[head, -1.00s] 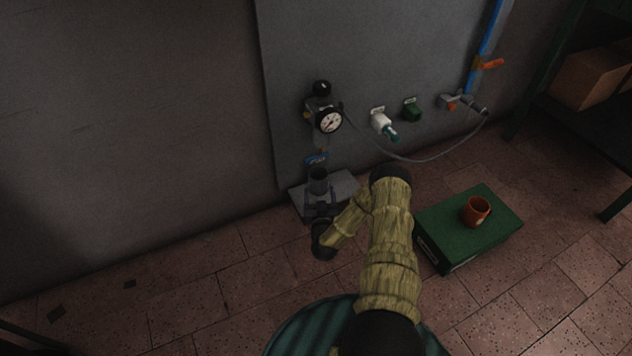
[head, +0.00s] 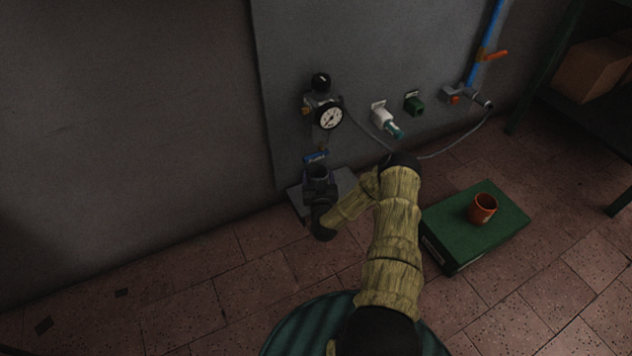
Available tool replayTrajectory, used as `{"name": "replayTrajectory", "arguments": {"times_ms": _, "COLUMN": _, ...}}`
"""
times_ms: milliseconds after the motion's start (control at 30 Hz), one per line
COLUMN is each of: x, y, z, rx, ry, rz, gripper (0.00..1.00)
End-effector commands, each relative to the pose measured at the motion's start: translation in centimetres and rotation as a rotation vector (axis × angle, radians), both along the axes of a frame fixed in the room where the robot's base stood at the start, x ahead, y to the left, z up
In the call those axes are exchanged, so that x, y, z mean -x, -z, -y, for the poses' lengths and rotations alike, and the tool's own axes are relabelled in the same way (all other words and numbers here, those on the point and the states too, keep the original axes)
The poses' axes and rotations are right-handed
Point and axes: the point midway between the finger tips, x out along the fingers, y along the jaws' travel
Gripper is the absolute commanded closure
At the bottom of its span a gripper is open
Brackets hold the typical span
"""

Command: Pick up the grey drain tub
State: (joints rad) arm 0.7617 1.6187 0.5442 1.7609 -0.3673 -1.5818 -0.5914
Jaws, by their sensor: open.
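The grey drain tub (head: 317,172) is a small dark cup, upright with its open mouth up. It stands at the grey plate at the foot of the wall panel, under the blue-handled valve (head: 316,157). My gripper (head: 318,185) is open and right at the tub, on its near side. My dark wrist hides the tub's lower part. I cannot tell whether the fingers touch the tub.
The grey plate (head: 343,182) lies by the wall. A pressure gauge (head: 329,116) is above the valve. A grey hose (head: 462,146) hangs to the right. A green box (head: 458,232) with an orange mug (head: 482,208) stands right of my arm. Floor at left is clear.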

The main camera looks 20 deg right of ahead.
Motion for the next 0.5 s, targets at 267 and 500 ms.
{"name": "replayTrajectory", "arguments": {"times_ms": 267, "x": 0.0, "y": -0.07, "z": -0.03, "rx": 0.0, "ry": 0.0, "rz": 0.0, "gripper": 0.31}}
{"name": "replayTrajectory", "arguments": {"times_ms": 500, "x": 0.0, "y": -0.05, "z": -0.04, "rx": 0.0, "ry": 0.0, "rz": 0.0, "gripper": 0.35}}
